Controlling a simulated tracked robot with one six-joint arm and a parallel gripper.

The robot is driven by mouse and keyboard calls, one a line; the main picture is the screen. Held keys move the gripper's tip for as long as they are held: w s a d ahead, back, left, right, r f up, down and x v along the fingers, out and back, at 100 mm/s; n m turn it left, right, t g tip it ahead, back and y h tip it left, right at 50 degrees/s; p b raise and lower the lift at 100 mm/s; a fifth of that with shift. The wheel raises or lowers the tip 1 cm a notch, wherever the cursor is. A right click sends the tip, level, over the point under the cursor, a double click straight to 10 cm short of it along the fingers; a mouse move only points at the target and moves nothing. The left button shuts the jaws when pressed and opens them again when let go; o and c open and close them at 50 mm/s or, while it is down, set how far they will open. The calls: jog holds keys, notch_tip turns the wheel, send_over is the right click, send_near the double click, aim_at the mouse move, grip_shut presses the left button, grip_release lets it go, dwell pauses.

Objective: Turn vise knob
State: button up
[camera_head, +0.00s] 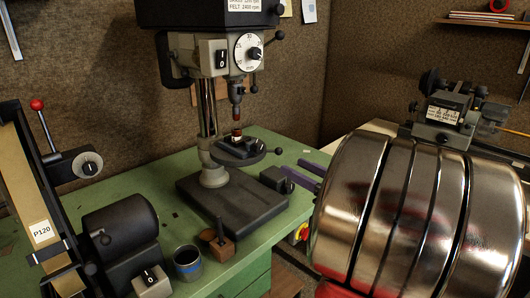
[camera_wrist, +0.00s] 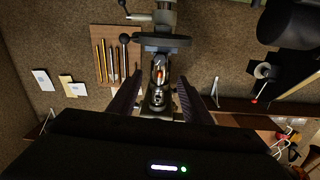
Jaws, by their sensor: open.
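The small dark vise (camera_head: 238,148) sits on the round table of the drill press and holds a copper-coloured piece (camera_head: 237,133). A black ball knob (camera_head: 278,151) stands out on its right; I cannot tell whether it belongs to the vise or the table. In the wrist view a similar ball (camera_wrist: 125,38) shows left of the dark table (camera_wrist: 165,42). My gripper (camera_head: 303,171) is open, its purple fingers showing past my metal arm, right of the press. In the wrist view its fingers (camera_wrist: 158,98) frame the chuck area, with nothing between them in contact.
The drill press base (camera_head: 235,210) stands on the green bench (camera_head: 240,255). A wooden block with a handle (camera_head: 218,242) and a dark blue cup (camera_head: 188,263) are in front. A belt grinder (camera_head: 40,190) stands left. Another machine (camera_head: 445,115) is at the right.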

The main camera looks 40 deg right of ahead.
aim_at(261, 149)
jog(key=w, duration=1.3)
jog(key=shift+w, duration=0.25)
jog(key=shift+c, duration=0.6)
jog(key=c, duration=0.9)
jog(key=shift+d, duration=0.2)
jog(key=shift+c, duration=0.2)
jog(key=shift+a, duration=0.1)
